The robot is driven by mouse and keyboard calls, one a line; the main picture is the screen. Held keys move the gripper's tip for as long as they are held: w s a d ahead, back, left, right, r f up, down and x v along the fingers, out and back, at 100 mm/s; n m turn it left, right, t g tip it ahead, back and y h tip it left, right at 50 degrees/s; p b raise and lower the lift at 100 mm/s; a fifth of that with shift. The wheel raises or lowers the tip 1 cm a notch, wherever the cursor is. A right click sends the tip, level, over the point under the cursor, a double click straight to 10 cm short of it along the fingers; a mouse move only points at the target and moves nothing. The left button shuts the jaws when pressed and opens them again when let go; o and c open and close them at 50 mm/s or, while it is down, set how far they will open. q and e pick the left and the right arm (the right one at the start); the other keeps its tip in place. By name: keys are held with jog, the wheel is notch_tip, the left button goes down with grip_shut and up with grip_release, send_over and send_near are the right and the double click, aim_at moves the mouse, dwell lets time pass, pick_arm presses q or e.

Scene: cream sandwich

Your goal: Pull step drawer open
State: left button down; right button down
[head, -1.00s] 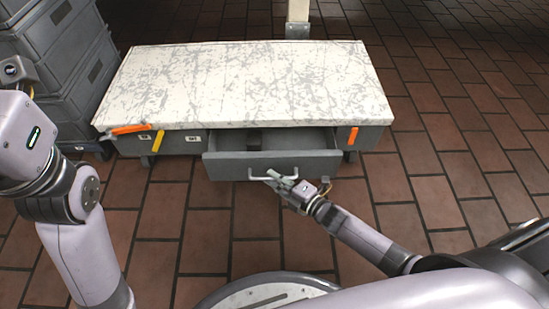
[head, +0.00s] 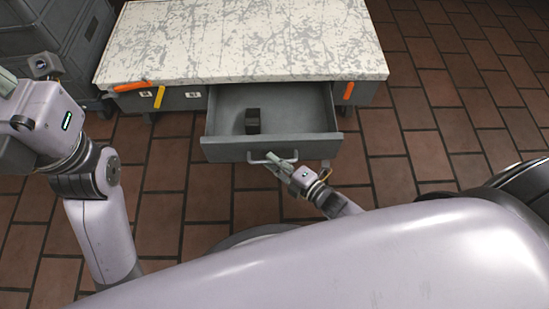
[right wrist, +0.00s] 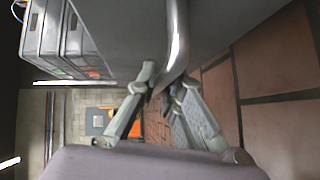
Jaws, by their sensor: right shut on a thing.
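The grey step drawer (head: 225,150) is pulled well out from under the marble-patterned top in the head view. Its inside shows, with a small dark block (head: 252,121) standing on the drawer floor. My right gripper (head: 272,161) is at the drawer's front, shut on the pale metal handle (head: 258,159). In the right wrist view the handle (right wrist: 178,40) runs down between the fingers of my right gripper (right wrist: 160,92).
The worktop (head: 240,40) has a scratched white surface. Orange and yellow handles (head: 159,97) sit along its front edge. Grey stacked crates (head: 60,45) stand at the left. The brick floor (head: 430,150) is clear to the right.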

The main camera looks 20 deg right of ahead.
jog(key=c, duration=1.7)
grip_release()
jog(key=v, duration=1.2)
